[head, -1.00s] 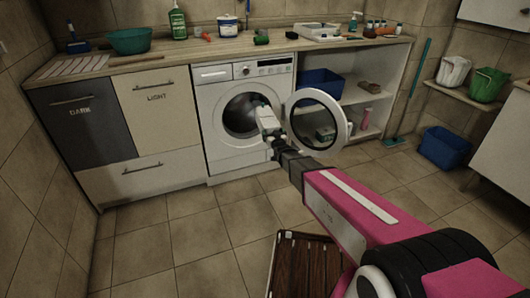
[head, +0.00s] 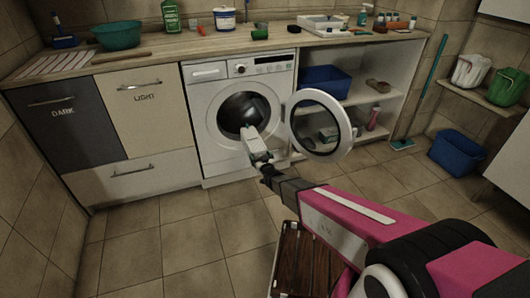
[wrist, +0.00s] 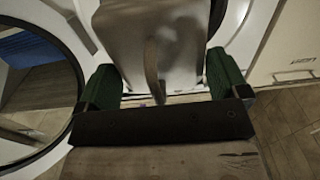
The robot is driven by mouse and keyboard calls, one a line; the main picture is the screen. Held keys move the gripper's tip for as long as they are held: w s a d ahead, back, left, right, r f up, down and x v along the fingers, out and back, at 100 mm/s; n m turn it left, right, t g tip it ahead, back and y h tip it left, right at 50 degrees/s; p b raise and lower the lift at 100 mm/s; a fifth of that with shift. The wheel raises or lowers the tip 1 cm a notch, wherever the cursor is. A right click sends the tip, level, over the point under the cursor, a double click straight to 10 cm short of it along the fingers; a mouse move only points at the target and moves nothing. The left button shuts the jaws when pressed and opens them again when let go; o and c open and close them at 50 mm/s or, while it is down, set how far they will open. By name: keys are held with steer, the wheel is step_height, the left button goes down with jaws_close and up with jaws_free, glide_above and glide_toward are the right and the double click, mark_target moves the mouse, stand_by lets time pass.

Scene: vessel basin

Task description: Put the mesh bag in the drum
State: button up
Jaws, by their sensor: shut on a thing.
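The mesh bag (head: 262,138) shows as a pale, whitish piece at the end of my gripper (head: 261,158). In the wrist view, a pale grey-white bag (wrist: 150,40) with a narrow strap hangs between the green fingers of my gripper (wrist: 164,84), which is shut on it. The mesh itself is too blurred to tell. The drum (head: 238,112) is the dark round opening of the white washing machine. In the head view, the bag overlaps the opening's lower right edge; I cannot tell how far in front it is.
The round washer door (head: 345,122) stands open to the right, close to my arm; its ring also fills the left of the wrist view (wrist: 76,75). Drawers marked DARK (head: 62,125) and LIGHT (head: 150,110) stand left. A worktop (head: 150,63) runs above. The left floor is clear.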

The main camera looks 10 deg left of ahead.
steer(key=shift+w+a, duration=0.1)
steer(key=shift+w, duration=0.35)
steer(key=shift+x, duration=9.7)
steer(key=shift+a, duration=0.2)
